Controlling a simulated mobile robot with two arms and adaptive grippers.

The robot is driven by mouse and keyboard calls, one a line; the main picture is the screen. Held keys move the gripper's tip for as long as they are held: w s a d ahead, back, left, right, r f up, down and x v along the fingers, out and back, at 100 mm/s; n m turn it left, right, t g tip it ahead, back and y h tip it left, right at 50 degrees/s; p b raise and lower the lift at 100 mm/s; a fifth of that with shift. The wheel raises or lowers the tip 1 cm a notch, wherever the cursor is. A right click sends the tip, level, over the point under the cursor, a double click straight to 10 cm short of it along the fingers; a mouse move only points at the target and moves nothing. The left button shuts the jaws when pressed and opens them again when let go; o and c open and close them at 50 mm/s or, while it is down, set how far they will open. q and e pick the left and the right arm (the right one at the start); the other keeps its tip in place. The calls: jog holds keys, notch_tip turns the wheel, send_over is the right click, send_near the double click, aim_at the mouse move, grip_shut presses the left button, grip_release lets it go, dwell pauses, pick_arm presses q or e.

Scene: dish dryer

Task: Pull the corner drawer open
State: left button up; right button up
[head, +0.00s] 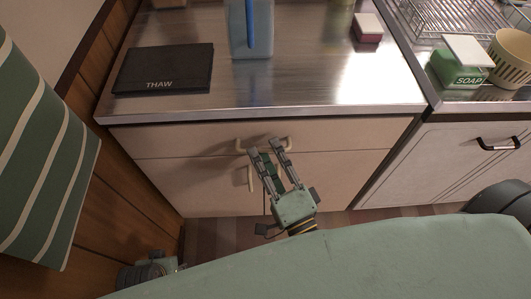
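The corner drawer (190,140) is the upper cream front under the metal counter, beside the wood-panelled wall. It looks closed, flush with the cabinet face. Its pale bar handle (240,146) runs sideways, with both ends showing. My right gripper (264,147) reaches up to the handle, its two fingers apart. The fingertips overlap the handle's middle in the head view; whether they touch it I cannot tell. Part of my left arm (152,272) shows low at the left, and its finger state is not clear.
A lower cabinet door has an upright handle (250,178). On the counter are a black THAW board (165,70), a blue-grey container (250,35) and a small red-and-white block (368,28). A soap box (458,72) and a cream basket (512,60) stand right.

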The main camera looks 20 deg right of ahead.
jog(key=shift+w, duration=0.35)
grip_shut()
dwell(0.4)
